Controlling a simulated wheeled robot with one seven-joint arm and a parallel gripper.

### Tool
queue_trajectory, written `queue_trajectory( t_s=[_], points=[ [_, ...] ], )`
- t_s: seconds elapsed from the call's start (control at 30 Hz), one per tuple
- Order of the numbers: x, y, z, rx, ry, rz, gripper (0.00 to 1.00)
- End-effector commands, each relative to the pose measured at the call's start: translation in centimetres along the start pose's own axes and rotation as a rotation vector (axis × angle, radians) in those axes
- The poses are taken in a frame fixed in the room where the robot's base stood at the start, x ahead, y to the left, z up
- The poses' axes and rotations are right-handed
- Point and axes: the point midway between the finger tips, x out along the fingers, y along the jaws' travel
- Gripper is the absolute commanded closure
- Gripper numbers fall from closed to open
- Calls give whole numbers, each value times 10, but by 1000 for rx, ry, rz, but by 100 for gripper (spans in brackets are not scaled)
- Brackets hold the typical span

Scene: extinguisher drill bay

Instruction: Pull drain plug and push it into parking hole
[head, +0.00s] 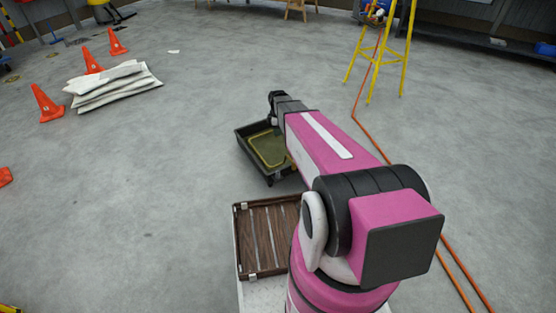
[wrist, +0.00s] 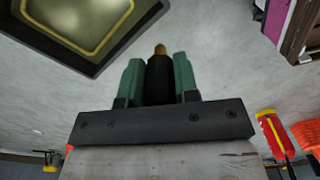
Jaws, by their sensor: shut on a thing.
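My gripper (wrist: 158,62) shows in the wrist view with its two green fingers shut on a black plug (wrist: 160,80) with a brass-coloured tip. The plug's tip points away from the gripper, and bare grey floor shows behind it. The dark basin (wrist: 148,24) with an olive inside and a yellow outline is at the upper left of the wrist view, apart from the plug in the picture. In the head view the basin (head: 248,155) stands low on the floor, and my arm reaches over its right side. My gripper's fingers are hard to make out there. I cannot make out a parking hole.
A brown slatted tray (head: 239,245) is close in front, left of my arm. White sacks (head: 115,84) and orange cones (head: 46,103) are at the left. A yellow ladder (head: 379,55) and an orange hose (head: 360,122) are at the right. Much floor is clear.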

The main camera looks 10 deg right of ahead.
Motion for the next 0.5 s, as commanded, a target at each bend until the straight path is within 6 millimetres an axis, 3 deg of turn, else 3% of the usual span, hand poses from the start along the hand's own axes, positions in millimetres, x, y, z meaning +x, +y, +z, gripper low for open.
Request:
queue_trajectory(
  t_s=[0.03,0.3,0.5],
  points=[
    [26,4,-1,-65,-1,-4,96],
    [132,0,0,-418,0,-3,96],
    [179,-7,2,-580,0,-1,96]
  ],
)
